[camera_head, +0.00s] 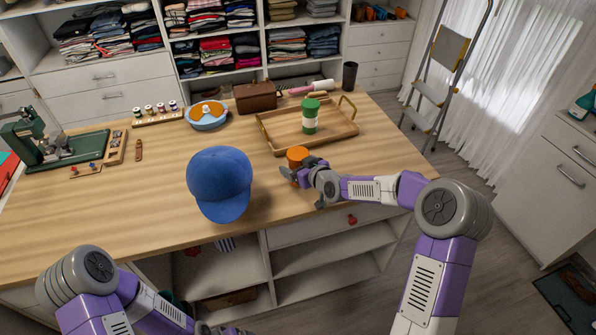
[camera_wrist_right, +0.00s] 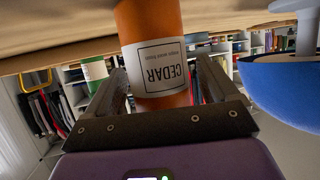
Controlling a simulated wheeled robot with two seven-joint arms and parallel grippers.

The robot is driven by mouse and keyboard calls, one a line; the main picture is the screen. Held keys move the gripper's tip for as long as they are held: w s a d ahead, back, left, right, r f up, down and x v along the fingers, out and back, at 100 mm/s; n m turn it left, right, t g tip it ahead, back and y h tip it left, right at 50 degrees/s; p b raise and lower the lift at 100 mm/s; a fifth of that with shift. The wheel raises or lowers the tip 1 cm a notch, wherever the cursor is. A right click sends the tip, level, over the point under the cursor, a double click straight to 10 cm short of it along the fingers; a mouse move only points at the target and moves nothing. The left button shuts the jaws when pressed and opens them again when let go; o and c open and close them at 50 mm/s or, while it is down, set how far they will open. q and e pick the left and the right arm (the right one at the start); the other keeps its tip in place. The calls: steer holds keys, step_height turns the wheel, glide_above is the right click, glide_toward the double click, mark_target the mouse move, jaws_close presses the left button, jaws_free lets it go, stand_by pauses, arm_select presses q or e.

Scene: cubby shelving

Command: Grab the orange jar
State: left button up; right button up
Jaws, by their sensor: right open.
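The orange jar (camera_head: 297,155) stands on the wooden table near its front edge, right of the blue cap. In the right wrist view, the jar (camera_wrist_right: 153,25) shows upside down with a white label reading CEDAR. My right gripper (camera_head: 291,173) is at the jar, partly covering its lower part in the head view. Its fingers (camera_wrist_right: 158,88) are apart, one on each side of the jar, with a visible gap at the right finger. Whether the left finger touches cannot be told. My left arm is low at the bottom edge; its fingers cannot be made out.
A blue cap (camera_head: 220,183) sits left of the jar. Behind it, a wooden tray (camera_head: 277,138) with raised handles holds a green-and-white jar (camera_head: 310,117). A blue bowl (camera_head: 207,119) and a brown box (camera_head: 255,97) stand farther back. The table's front right is clear.

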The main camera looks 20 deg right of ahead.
steer(key=c, duration=1.1)
